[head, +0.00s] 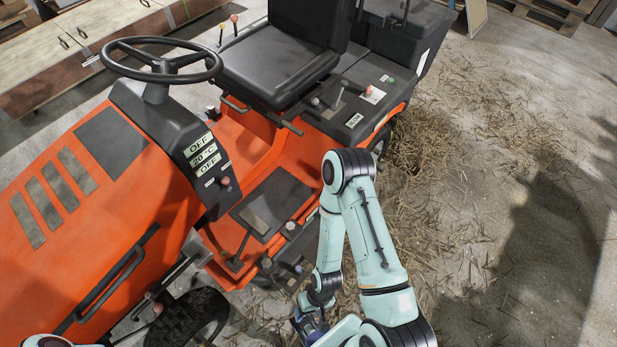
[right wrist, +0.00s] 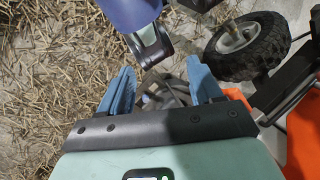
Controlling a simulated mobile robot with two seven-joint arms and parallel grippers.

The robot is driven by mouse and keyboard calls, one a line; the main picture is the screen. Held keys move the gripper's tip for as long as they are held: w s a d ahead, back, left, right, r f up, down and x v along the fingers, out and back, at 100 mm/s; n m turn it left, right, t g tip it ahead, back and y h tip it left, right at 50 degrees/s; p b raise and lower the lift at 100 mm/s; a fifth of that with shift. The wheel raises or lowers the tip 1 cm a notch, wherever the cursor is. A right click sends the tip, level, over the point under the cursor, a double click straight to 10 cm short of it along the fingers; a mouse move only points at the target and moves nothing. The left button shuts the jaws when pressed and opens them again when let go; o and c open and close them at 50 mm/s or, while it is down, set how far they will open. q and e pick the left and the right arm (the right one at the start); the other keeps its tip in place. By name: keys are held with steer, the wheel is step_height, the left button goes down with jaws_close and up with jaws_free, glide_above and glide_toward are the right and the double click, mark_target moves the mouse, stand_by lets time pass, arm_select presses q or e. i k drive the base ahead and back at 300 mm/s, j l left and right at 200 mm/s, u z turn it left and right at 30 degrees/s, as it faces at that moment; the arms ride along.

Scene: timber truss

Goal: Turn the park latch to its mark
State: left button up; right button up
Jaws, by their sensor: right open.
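An orange ride-on tractor (head: 185,190) fills the left and middle of the head view. I cannot single out the park latch or its mark; several small levers and knobs (head: 290,230) stand low beside the footplate. My right gripper (right wrist: 160,78) is open, its two blue fingers apart. A dark grey part lies beyond and between the fingertips, too unclear to name. In the head view my right forearm reaches down beside the tractor and mostly hides the gripper. Only a bit of my left arm shows at the bottom left edge; its gripper is out of view.
A steering wheel (head: 160,60) and a black seat (head: 280,55) top the tractor. A front wheel (head: 188,318) is low in the head view; a tyre (right wrist: 248,45) stands right of my fingers in the wrist view. Straw-strewn floor (head: 470,150) lies open at right.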

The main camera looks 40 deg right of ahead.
mark_target(225, 180)
steer(key=j+z, duration=0.1)
steer(key=z, duration=0.8)
steer(key=k+j, duration=0.15)
steer(key=k, duration=0.3)
steer(key=k+j, duration=0.1)
steer(key=k, duration=0.3)
steer(key=k+j, duration=0.15)
steer(key=k, duration=0.3)
